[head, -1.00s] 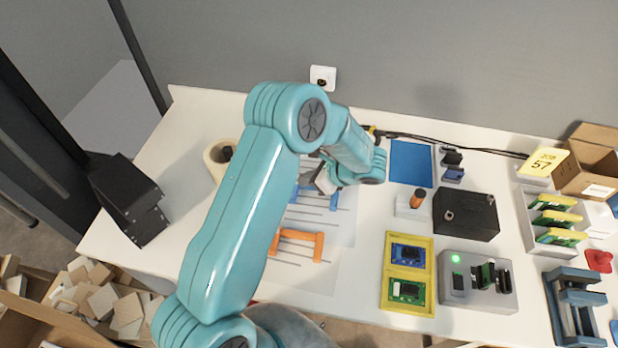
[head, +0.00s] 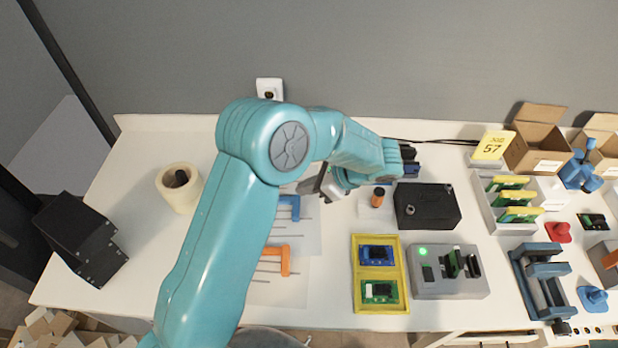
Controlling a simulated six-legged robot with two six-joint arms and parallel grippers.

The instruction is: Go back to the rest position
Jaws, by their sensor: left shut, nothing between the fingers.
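My left arm reaches in from the lower left in the head view and bends over the middle of the white table. My left gripper (head: 324,187) is at its far end, above the table near the blue and orange handles. It is shut and nothing shows in it; the wrist partly hides it. My right gripper is not in view.
The white table (head: 125,180) carries a yellow tray (head: 356,295) with two circuit boards, a grey fixture (head: 428,285) with a green light, a black box (head: 428,208), a tape roll (head: 176,197), a blue handle (head: 292,203) and an orange handle (head: 284,260). Cartons (head: 538,142) stand at the back right.

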